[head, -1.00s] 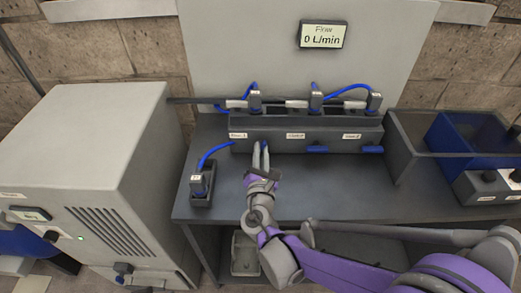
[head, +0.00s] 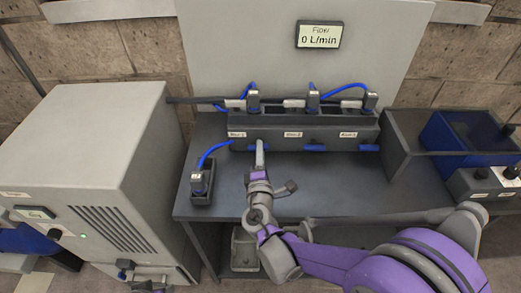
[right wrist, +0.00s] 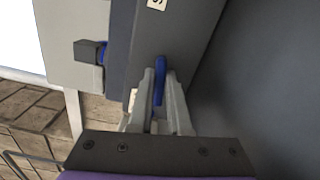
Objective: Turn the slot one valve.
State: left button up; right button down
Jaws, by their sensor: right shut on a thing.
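The slot one valve is a blue lever handle on the front of the dark manifold block (head: 340,137), below the leftmost label (head: 237,134). In the head view it is mostly hidden by my right gripper (head: 260,148). The right wrist view shows the blue handle (right wrist: 160,80) between the two pale fingers of my right gripper (right wrist: 160,95), which is shut on it. The handle lies along the block's length there. The other two valve handles, the middle one (head: 315,148) and the right one (head: 369,148), lie level. My left gripper is not in view.
A flow display (head: 319,35) on the back panel reads 0 L/min. A small black holder (head: 201,190) with a blue hose stands left on the bench (head: 340,185). A grey cabinet (head: 85,140) is at left, an open bin (head: 400,150) at right.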

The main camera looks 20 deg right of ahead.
jog(key=shift+m, duration=0.9)
jog(key=shift+f, duration=0.1)
jog(key=c, duration=0.9)
grip_release()
jog(key=shift+o, duration=0.2)
jog(key=shift+s, duration=0.1)
jog(key=v, duration=1)
jog(key=shift+s+a, duration=0.1)
jog(key=shift+s, duration=0.25)
